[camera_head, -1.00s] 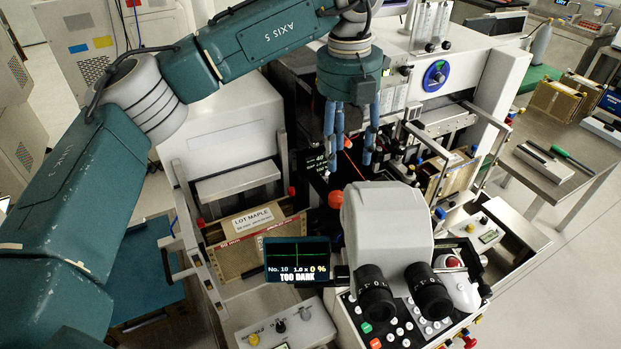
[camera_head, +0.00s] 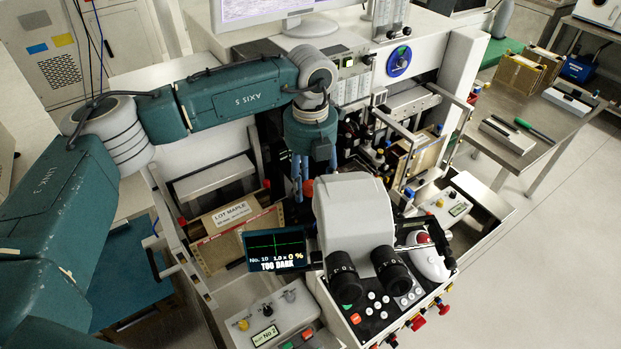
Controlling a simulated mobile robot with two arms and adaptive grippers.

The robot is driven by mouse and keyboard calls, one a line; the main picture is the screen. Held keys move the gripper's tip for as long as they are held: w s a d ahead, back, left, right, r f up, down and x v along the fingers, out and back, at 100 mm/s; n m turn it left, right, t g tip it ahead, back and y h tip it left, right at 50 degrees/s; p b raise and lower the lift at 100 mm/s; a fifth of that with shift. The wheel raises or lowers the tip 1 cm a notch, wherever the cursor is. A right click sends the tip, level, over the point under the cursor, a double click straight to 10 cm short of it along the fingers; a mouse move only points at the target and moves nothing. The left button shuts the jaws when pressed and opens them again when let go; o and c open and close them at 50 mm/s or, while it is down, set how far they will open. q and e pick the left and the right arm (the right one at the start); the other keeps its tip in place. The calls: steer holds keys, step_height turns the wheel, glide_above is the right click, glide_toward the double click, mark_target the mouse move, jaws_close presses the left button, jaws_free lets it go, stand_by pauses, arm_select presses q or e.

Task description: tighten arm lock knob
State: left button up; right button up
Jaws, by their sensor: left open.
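My left gripper (camera_head: 311,183) hangs from the teal arm that comes in from the left, its blue fingers pointing down just behind the grey microscope head (camera_head: 347,210). It is open, and I see nothing held in it; the microscope head partly hides its fingertips. An orange-red knob (camera_head: 308,188) shows right beside the fingers, at the upper left edge of the microscope head. I cannot tell whether the fingers touch it, nor for sure that it is the arm lock knob. My right gripper is not in view.
A small "TOO DARK" screen (camera_head: 276,250) stands left of the black eyepieces (camera_head: 345,285). A crate labelled "LOT MAPLE" (camera_head: 222,240) sits in a rack at left. A control box (camera_head: 272,322) is in front. A metal side table (camera_head: 535,130) stands at right, with clear floor before it.

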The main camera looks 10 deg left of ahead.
arm_select(q)
steer(key=shift+c, duration=0.2)
steer(key=c, duration=1.1)
